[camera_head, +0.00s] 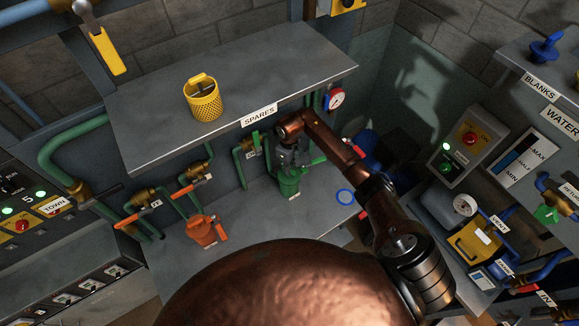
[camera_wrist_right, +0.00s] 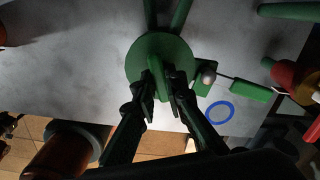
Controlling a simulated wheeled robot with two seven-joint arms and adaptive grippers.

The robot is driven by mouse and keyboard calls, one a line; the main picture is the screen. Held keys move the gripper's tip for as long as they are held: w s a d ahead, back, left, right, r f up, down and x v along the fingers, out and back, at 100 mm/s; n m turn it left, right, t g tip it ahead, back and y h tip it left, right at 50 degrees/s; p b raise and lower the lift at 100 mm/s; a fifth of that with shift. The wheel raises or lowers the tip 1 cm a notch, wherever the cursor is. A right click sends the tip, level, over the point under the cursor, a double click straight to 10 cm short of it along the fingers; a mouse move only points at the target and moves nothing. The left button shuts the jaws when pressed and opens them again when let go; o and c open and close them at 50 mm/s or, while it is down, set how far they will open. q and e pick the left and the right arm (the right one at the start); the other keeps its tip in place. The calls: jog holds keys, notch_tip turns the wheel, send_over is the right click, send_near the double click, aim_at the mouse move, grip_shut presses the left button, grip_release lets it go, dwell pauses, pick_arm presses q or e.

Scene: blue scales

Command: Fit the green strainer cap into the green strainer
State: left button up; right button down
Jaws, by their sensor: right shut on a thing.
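The green strainer (camera_head: 288,186) stands on the lower bench below the shelf, with green pipes running to it. My right gripper (camera_head: 288,150) is directly over its top. In the right wrist view, the round green cap (camera_wrist_right: 142,53) lies under my right gripper (camera_wrist_right: 163,88), whose fingers are shut on its raised middle part. The strainer's mouth is hidden under the cap and the gripper, so I cannot tell whether the cap is seated or just above it. My left gripper is not in view.
A yellow perforated basket (camera_head: 204,102) stands on the shelf marked SPARES (camera_head: 150,140). An orange strainer (camera_head: 206,232) stands left on the lower bench. A blue ring (camera_head: 345,197) lies right of the green strainer. A red-rimmed gauge (camera_head: 335,98) and green pipes are close by.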

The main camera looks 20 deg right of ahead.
jog(key=shift+f+b, duration=0.25)
jog(key=shift+b, duration=0.05)
jog(key=c, duration=2)
grip_release()
jog(key=shift+o, duration=0.2)
jog(key=shift+r+p, duration=0.3)
jog(key=shift+p, duration=0.05)
notch_tip(320, 180, up, 12)
jog(key=b, duration=0.3)
jog(key=shift+b, duration=0.4)
jog(key=shift+a, duration=0.1)
